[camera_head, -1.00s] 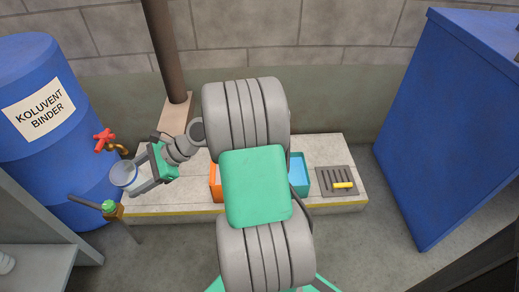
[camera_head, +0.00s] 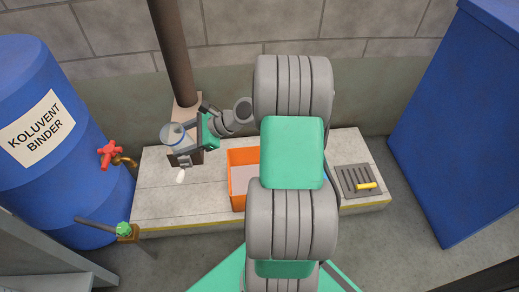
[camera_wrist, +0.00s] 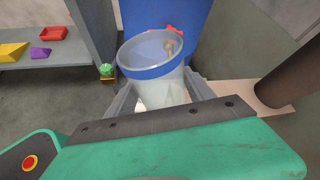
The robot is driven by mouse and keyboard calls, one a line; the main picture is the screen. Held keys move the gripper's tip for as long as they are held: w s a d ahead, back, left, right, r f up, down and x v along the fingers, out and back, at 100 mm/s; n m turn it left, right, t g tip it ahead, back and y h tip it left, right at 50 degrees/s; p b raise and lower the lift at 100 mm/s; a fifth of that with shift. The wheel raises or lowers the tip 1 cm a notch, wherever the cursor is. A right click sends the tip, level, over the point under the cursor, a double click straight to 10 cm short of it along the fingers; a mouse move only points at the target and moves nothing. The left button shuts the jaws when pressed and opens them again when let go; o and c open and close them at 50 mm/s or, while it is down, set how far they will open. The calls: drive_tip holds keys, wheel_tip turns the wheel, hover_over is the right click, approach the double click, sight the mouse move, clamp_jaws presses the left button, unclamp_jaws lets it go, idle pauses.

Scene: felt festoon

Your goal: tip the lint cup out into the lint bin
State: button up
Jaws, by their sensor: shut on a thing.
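My gripper (camera_head: 190,146) is shut on a clear, whitish cup (camera_head: 173,134) with a blue band near its rim. The cup is held above the left part of the concrete step. In the wrist view the cup (camera_wrist: 155,72) sits between the two fingers, mouth up and slightly tilted; its contents cannot be made out clearly. An orange open bin (camera_head: 242,155) stands on the step, right of the cup and apart from it. A blue-and-teal bin (camera_head: 325,171) is almost wholly hidden behind my arm. No label shows which is the lint bin.
A small white thing (camera_head: 181,176) shows just below the gripper. A blue binder drum (camera_head: 45,150) with a red-handled tap (camera_head: 108,153) stands left. A brown post (camera_head: 172,50) rises behind the cup. A grate (camera_head: 352,178) with a yellow bar lies right. A blue cabinet (camera_head: 460,120) stands far right.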

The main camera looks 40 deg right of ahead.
drive_tip(key=s+d+f+m+t+h+p, duration=0.1)
drive_tip(key=d+f+m+h, duration=0.2)
drive_tip(key=d+f, duration=0.4)
drive_tip(key=d+f+m+t+h+p, duration=0.15)
drive_tip(key=d+f, duration=0.35)
drive_tip(key=d, duration=0.5)
drive_tip(key=s+d+f+m+t+b, duration=0.1)
drive_tip(key=s+d+f+m+b, duration=0.1)
drive_tip(key=f, duration=0.4)
drive_tip(key=s+d+f+m+t+h+b, duration=0.1)
drive_tip(key=s+d+f+m+b, duration=0.2)
drive_tip(key=d+f, duration=0.3)
drive_tip(key=shift+s+d+m+b, duration=0.15)
drive_tip(key=shift+s+m+b, duration=0.25)
drive_tip(key=shift+s, duration=0.4)
drive_tip(key=shift+m+h, duration=0.25)
drive_tip(key=shift+h, duration=0.1)
